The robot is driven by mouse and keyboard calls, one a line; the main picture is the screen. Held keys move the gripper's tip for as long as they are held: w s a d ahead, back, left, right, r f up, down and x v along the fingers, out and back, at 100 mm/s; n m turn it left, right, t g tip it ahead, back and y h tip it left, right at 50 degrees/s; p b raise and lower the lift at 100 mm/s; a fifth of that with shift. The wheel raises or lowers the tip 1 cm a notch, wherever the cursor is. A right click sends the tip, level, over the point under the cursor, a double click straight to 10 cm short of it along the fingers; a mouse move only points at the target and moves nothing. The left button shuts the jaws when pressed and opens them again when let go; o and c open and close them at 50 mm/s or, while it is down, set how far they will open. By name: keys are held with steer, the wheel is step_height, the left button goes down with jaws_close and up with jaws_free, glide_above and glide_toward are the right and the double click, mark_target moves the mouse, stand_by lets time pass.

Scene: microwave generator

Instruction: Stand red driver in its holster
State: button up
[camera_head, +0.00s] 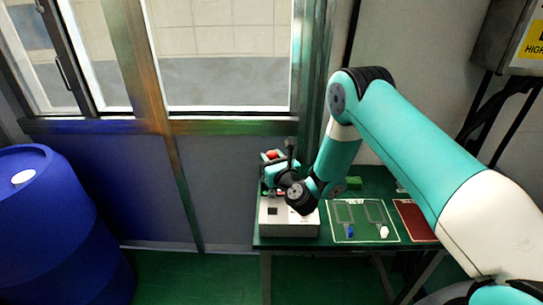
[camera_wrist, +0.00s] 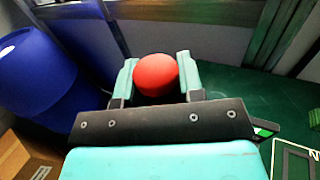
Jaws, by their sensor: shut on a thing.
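The red driver (camera_wrist: 155,74) shows in the wrist view as a rounded red end between the two fingers of my gripper (camera_wrist: 157,80). My gripper is shut on it. In the head view a bit of red (camera_head: 272,154) shows at my gripper (camera_head: 271,160), above the left end of the table. The driver's shaft and tip are hidden. A pale grey box (camera_head: 290,228) with a dark square on its top stands on the table below my wrist. I cannot tell whether it is the holster.
The green table (camera_head: 335,240) carries a white-outlined panel (camera_head: 364,221) with a small blue piece (camera_head: 350,231) and a white piece (camera_head: 384,231). A dark red mat (camera_head: 413,220) lies to its right. A blue barrel (camera_head: 55,225) stands at the left, apart from the table.

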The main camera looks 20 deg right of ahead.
steer(key=b, duration=0.6)
glide_above(273, 192)
steer(key=w, duration=0.2)
steer(key=shift+s+f, duration=0.15)
steer(key=shift+f, duration=1.35)
steer(key=shift+s+f, duration=0.1)
steer(key=shift+f, duration=1.35)
steer(key=shift+r+p, duration=0.2)
steer(key=shift+p, duration=0.15)
steer(key=shift+s+f+b, duration=0.15)
steer(key=shift+b, duration=0.55)
steer(key=shift+f, duration=0.1)
steer(key=shift+f+b, duration=2.45)
steer(key=shift+f, duration=0.1)
steer(key=shift+f+b, duration=0.45)
steer(key=shift+b, duration=0.1)
steer(key=shift+f, duration=0.15)
